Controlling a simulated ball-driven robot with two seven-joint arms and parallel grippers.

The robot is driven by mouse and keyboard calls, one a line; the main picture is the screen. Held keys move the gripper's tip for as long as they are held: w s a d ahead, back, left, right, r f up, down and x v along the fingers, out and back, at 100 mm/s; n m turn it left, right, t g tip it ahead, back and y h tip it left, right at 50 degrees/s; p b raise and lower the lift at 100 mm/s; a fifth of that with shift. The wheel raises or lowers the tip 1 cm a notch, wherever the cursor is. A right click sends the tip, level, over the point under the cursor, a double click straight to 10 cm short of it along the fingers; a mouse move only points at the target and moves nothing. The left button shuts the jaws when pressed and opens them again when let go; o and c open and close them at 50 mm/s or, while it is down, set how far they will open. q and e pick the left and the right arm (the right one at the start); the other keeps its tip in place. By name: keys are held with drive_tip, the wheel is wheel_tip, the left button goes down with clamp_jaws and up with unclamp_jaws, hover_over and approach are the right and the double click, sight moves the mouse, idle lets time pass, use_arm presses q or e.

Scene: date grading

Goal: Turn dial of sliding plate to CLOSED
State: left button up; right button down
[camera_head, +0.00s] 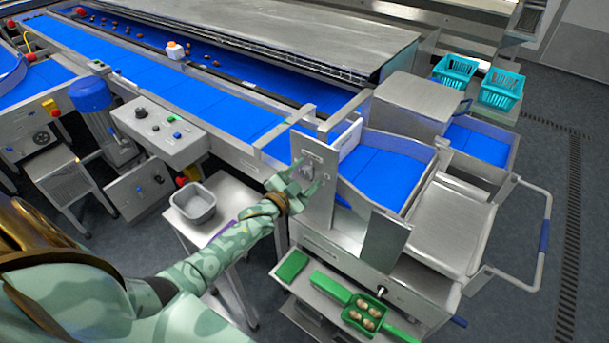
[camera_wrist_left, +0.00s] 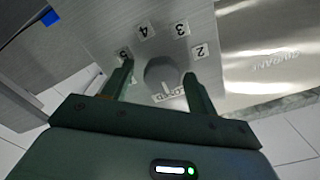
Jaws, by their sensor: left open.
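The grey round dial (camera_wrist_left: 162,73) sits on a metal sliding plate (camera_wrist_left: 95,22), ringed by labels 2, 3, 4 and 5. A CLOSED label (camera_wrist_left: 170,95) lies just below the dial in the left wrist view. A thin light mark shows on the dial's lower side, toward that label; its exact setting is hard to read. My left gripper (camera_wrist_left: 158,76) is open, with one finger on each side of the dial and visible gaps. In the head view my left gripper (camera_head: 297,183) is at the upright plate (camera_head: 318,203), partly hiding the dial. My right gripper is out of view.
Blue conveyor belts (camera_head: 215,105) run behind the plate. A grey bin (camera_head: 193,203) stands on a small table left of my arm. A green tray with brown dates (camera_head: 366,312) lies on a low shelf below. Teal baskets (camera_head: 500,89) stand at the back right.

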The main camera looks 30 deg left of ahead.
use_arm(q)
drive_tip(key=shift+s, duration=0.1)
drive_tip(key=s+a, duration=0.1)
drive_tip(key=s, duration=1.5)
drive_tip(key=shift+a+p, duration=0.15)
drive_tip(key=shift+p, duration=0.2)
drive_tip(key=s+f+n+g+y+b, duration=0.15)
drive_tip(key=s+f+g, duration=0.45)
drive_tip(key=f, duration=0.8)
drive_tip(key=s+f+n+g+y+b, duration=0.1)
drive_tip(key=s+f+n+g+b, duration=0.15)
drive_tip(key=s+f, duration=0.95)
drive_tip(key=s+d+f+g+b, duration=0.3)
drive_tip(key=s+d+f+g, duration=0.1)
drive_tip(key=s+f, duration=0.5)
drive_tip(key=s+d+f+g+b, duration=0.4)
drive_tip(key=s+f, duration=0.5)
drive_tip(key=f, duration=0.4)
drive_tip(key=shift+s+d+n+g+h, duration=0.15)
drive_tip(key=shift+d+n+g+h, duration=0.25)
drive_tip(key=shift+d, duration=0.25)
